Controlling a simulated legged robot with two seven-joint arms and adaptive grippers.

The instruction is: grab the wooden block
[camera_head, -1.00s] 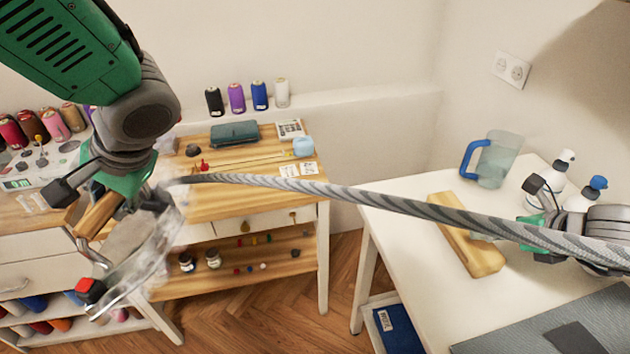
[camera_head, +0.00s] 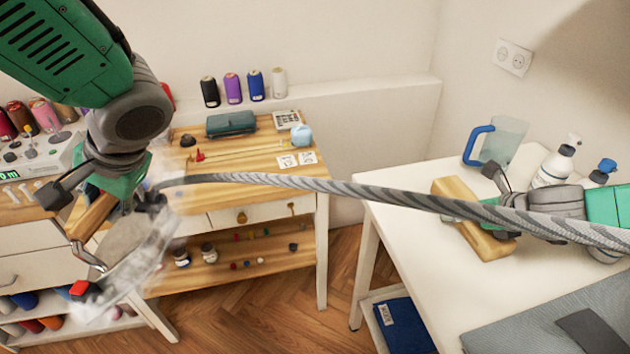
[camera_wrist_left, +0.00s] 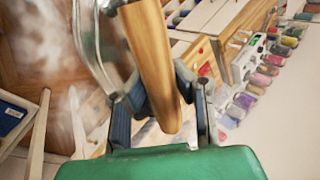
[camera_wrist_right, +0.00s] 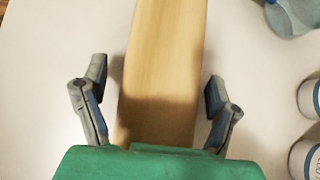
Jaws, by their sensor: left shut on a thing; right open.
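The wooden block (camera_head: 460,191) is a long pale yellow bar lying flat on the white table at the right. In the right wrist view the block (camera_wrist_right: 165,60) runs between the two fingers of my right gripper (camera_wrist_right: 157,95). That gripper is open, with a gap on each side of the block. In the head view my right gripper (camera_head: 492,205) is over the block's near part, partly behind a grey hose. My left gripper (camera_head: 92,205) is shut on the wooden handle (camera_wrist_left: 150,60) of a steaming iron (camera_head: 130,250), held up at the left.
The grey striped hose (camera_head: 350,190) stretches from the iron across to the right. A clear jug with a blue handle (camera_head: 497,143) and spray bottles (camera_head: 556,163) stand behind the block. A grey mat (camera_head: 560,320) lies at the table's front. A wooden workbench (camera_head: 250,150) stands at centre left.

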